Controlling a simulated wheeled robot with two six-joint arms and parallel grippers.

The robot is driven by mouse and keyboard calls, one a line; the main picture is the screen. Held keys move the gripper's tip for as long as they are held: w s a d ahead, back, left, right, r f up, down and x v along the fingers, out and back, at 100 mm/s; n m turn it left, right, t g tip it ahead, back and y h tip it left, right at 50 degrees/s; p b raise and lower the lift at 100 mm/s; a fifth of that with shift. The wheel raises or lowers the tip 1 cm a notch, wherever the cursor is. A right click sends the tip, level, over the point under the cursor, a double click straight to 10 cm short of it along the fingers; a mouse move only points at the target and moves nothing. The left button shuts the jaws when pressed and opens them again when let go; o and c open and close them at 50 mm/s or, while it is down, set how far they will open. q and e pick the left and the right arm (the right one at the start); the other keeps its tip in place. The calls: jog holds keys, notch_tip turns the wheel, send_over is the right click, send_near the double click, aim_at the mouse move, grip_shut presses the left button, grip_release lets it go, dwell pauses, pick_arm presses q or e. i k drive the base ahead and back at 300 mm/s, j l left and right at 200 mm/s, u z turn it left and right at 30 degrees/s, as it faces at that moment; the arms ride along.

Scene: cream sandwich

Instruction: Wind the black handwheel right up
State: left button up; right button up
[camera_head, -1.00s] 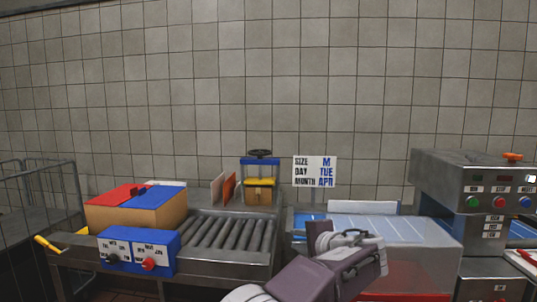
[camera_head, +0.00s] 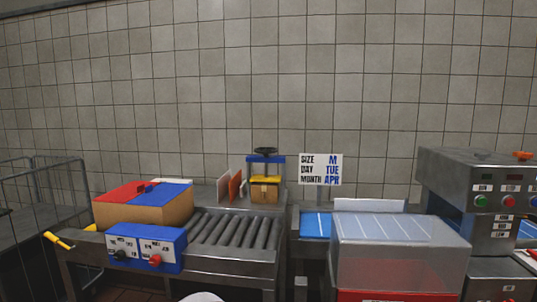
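The black handwheel (camera_head: 265,152) sits on top of a small press at the back of the roller table. Below it is the press's blue crossbar (camera_head: 265,159), and under that a yellow plate (camera_head: 265,178). A brown box (camera_head: 265,191) stands beneath the yellow plate; I cannot tell whether the plate touches it. Neither of my grippers shows in this view. Only a pale rounded piece, likely part of my arm, shows at the bottom edge. Nothing touches the handwheel.
A roller conveyor (camera_head: 235,231) lies before the press. Left of it are a red-and-blue-topped box (camera_head: 143,207) and a blue dial box (camera_head: 145,248). A clear bin (camera_head: 400,250), a size/day/month sign (camera_head: 321,169) and a steel machine (camera_head: 470,180) stand to the right.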

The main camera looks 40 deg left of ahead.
aim_at(267, 150)
jog(key=i+j+u, duration=0.15)
jog(key=j+u, duration=0.15)
jog(key=i+j+u, duration=0.35)
jog(key=j, duration=0.15)
jog(key=i+j+u, duration=0.15)
jog(key=j+u, duration=0.15)
